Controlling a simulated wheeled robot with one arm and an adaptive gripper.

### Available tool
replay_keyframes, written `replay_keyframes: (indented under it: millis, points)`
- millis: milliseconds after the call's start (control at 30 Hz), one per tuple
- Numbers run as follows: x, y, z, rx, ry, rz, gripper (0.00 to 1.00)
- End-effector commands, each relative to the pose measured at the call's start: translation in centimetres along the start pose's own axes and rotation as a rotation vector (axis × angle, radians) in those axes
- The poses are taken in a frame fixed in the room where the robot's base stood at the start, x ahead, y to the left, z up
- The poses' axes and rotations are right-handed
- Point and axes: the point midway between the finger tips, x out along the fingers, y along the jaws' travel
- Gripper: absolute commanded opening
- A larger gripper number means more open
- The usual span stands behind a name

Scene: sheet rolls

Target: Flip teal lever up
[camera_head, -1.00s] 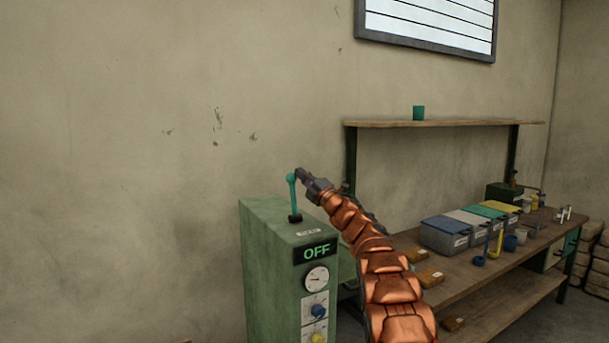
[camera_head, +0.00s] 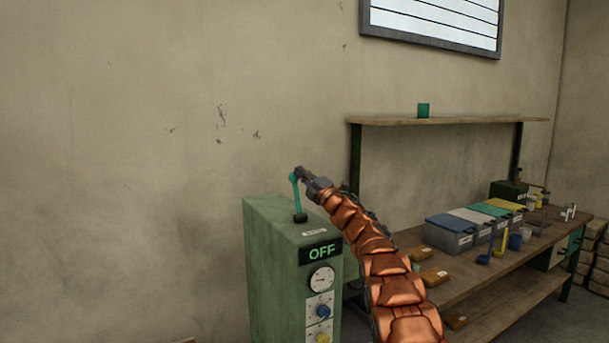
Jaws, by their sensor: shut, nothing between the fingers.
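The teal lever (camera_head: 296,197) stands nearly upright, leaning slightly left, on top of the green machine cabinet (camera_head: 270,250). Its base is a small dark collar. The cabinet's display (camera_head: 321,252) reads OFF. My gripper (camera_head: 300,172) is shut and sits at the lever's top end, just to its right. It overlaps the lever's tip in the picture; whether they touch I cannot tell. The fingers are small and dark here.
A workbench (camera_head: 480,280) to the right holds several lidded bins (camera_head: 451,234), brown blocks (camera_head: 434,277) and small tools. The wall behind the cabinet is bare.

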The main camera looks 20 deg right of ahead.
Motion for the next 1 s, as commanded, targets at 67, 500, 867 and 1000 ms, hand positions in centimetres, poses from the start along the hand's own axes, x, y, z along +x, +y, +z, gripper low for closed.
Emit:
replay_keyframes:
  millis: [67,500,867,1000]
  points:
    - [-0.1,0.5,-0.2,-0.001,0.003,0.001,0.00]
    - [-2.6,4.3,0.3,0.000,0.004,0.003,0.00]
    - [-5.4,8.0,0.8,0.000,0.004,0.003,0.00]
    - [-6.3,9.4,0.8,-0.002,0.006,0.004,0.00]
